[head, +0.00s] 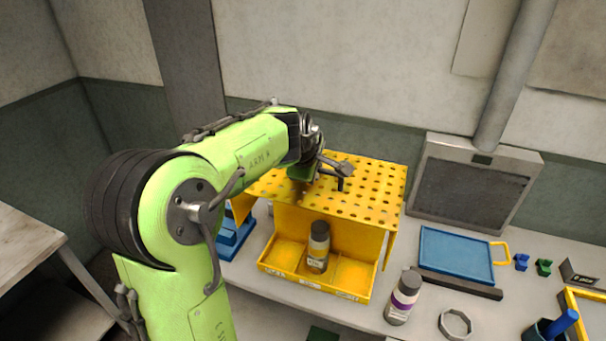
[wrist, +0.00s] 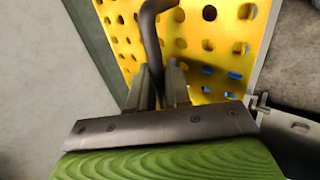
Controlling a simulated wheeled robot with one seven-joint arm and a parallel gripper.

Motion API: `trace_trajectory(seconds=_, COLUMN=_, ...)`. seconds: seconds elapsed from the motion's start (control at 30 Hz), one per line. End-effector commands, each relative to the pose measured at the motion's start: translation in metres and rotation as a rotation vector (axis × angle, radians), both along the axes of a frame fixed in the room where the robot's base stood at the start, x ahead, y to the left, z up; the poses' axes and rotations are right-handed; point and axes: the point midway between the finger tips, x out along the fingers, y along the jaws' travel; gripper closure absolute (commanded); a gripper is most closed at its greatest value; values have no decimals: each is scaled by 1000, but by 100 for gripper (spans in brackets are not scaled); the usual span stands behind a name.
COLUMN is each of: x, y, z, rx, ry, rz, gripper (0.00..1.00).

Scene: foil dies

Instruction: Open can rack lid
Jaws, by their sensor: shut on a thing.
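The yellow can rack (head: 316,285) stands on the bench in the head view, its compartmented tray facing me. Its perforated yellow lid (head: 375,190) is above the tray, with clear space between them at the front. The lid also fills the upper middle of the wrist view (wrist: 205,45). A dark bent handle (wrist: 150,35) rises from the lid. My gripper (wrist: 160,88) is shut on this handle; in the head view my gripper (head: 322,172) is over the lid, partly hidden by my wrist. A dark-capped bottle (head: 318,247) stands upright in the tray.
Right of the rack are a purple-labelled bottle (head: 403,298), a blue tray (head: 455,256), a grey ring (head: 455,324) and small blue and green pieces. A grey vent box (head: 475,182) stands behind. A blue object (head: 234,236) is left of the rack.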

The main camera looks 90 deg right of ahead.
Motion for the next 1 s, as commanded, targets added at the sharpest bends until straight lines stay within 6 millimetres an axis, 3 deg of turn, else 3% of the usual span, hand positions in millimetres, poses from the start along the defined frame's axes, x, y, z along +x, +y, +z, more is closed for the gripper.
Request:
trace_trajectory(seconds=0.6, x=-1, y=2, z=1, rx=7, ry=-1, rz=5, gripper=100)
trace_trajectory(seconds=0.63, x=-1, y=2, z=1, rx=8, ry=0, rz=4, gripper=78)
trace_trajectory(seconds=0.7, x=-1, y=2, z=2, rx=8, ry=0, rz=4, gripper=67)
trace_trajectory(seconds=1.0, x=-2, y=3, z=4, rx=4, ry=0, rz=2, gripper=65)
